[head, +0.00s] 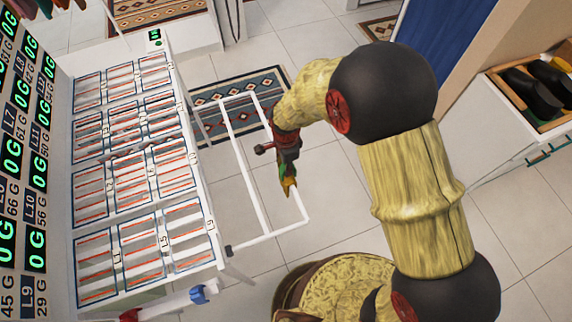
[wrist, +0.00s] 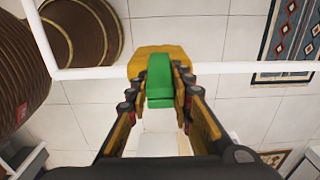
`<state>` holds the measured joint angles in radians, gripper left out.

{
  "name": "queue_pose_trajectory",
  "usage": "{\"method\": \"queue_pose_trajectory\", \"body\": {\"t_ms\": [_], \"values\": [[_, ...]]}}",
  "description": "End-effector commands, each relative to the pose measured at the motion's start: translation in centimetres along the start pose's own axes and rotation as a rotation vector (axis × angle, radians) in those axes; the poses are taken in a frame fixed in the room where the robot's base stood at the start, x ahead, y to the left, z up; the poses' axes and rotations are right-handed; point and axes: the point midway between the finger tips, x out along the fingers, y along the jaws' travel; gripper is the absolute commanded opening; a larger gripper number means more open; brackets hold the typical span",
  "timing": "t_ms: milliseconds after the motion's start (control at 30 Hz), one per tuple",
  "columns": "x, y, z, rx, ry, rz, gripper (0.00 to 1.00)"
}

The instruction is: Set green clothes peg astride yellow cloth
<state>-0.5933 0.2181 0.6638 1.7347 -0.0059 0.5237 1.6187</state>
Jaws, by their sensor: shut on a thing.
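The green clothes peg (wrist: 160,82) is held between the fingers of my gripper (wrist: 158,100), which is shut on it. In the head view my gripper (head: 286,172) points down at the white rail, with a bit of green at its tip. The yellow cloth (wrist: 150,54) lies over the white rail just beyond the peg in the wrist view. A small part of the cloth (head: 291,188) shows below the gripper in the head view. The peg overlaps the cloth in the wrist view; whether its legs straddle the cloth I cannot tell.
The white rail frame (head: 272,235) sticks out from a white unit with marked compartments (head: 140,215). Digital displays (head: 25,160) stand at the left. A patterned rug (head: 235,97) lies on the tiled floor. A shoe tray (head: 540,90) is at the far right.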

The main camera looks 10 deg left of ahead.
Motion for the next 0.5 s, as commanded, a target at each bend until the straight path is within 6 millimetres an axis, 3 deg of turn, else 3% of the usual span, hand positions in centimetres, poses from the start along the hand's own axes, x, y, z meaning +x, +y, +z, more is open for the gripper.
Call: {"method": "queue_pose_trajectory", "body": {"t_ms": [167, 200, 500], "values": [[-0.04, -0.01, 0.00, 0.000, 0.000, 0.000, 0.05], [-0.04, 0.00, 0.00, 0.000, 0.000, 0.000, 0.24], [-0.03, 0.00, 0.00, 0.000, 0.000, 0.000, 0.41]]}}
